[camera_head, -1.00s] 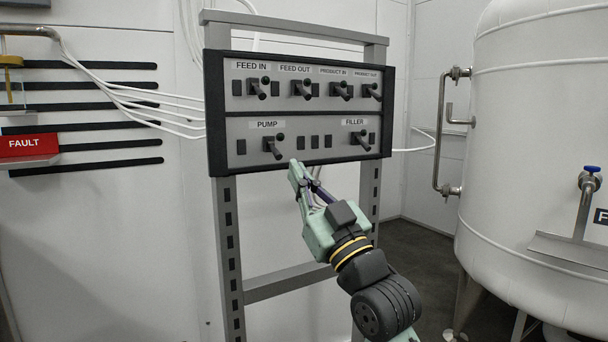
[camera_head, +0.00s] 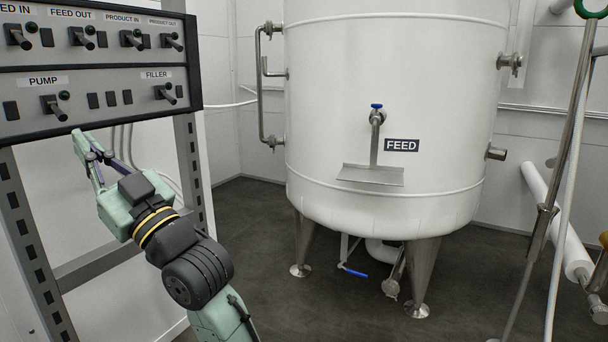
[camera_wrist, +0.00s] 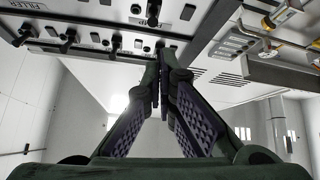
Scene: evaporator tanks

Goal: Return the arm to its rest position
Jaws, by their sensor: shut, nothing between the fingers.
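My arm reaches up from the bottom left in the head view, with my gripper (camera_head: 84,146) just below the control panel (camera_head: 130,72). The fingers converge and hold nothing. In the wrist view my gripper (camera_wrist: 163,62) shows its two fingers meeting at the tips, with the panel (camera_wrist: 188,22) upside down above them. The panel carries black switches labelled PUMP (camera_head: 52,107) and FILLER (camera_head: 165,94), with a row of further switches above. Whether the fingertips touch the panel's lower edge is not clear.
A large white FEED tank (camera_head: 390,100) on steel legs stands in the middle, with a side pipe (camera_head: 262,90) and a tray under a blue-handled tap (camera_head: 376,115). The panel's grey frame (camera_head: 196,180) is beside my arm. Poles and pipes (camera_head: 560,190) stand at right. Dark floor between is clear.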

